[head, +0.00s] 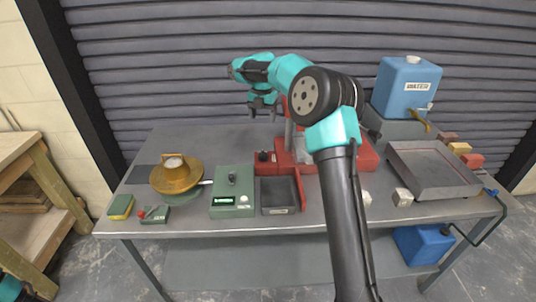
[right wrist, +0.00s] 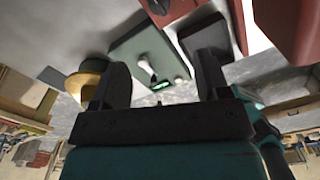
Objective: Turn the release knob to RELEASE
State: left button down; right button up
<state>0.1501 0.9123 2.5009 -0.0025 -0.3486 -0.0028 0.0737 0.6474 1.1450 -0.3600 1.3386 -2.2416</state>
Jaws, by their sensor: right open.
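A small dark knob (head: 263,156) stands on the red fixture (head: 271,168) at the middle of the table. A green box (head: 233,205) left of it has a dark knob (head: 232,178), a display and a white button. I cannot read RELEASE on any of them. My right gripper (head: 263,112) hangs open and empty above the back of the table, apart from both knobs. In the right wrist view its open fingers (right wrist: 160,88) frame the green box (right wrist: 155,40). At the bottom left of the head view only a teal part, perhaps of my left arm, shows; its jaws are unclear.
A brass bowl (head: 177,175) stands left of the green box, and a dark tray (head: 279,194) right of it. A blue water tank (head: 407,88) and a metal tray (head: 431,167) are at the right. My right arm hides part of the red fixture.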

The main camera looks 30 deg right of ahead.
aim_at(263, 152)
jog(key=shift+f, duration=0.1)
notch_tip(263, 152, down, 17)
jog(key=shift+f, duration=0.15)
dwell(0.8)
jog(key=shift+a, duration=0.1)
jog(key=c, duration=0.9)
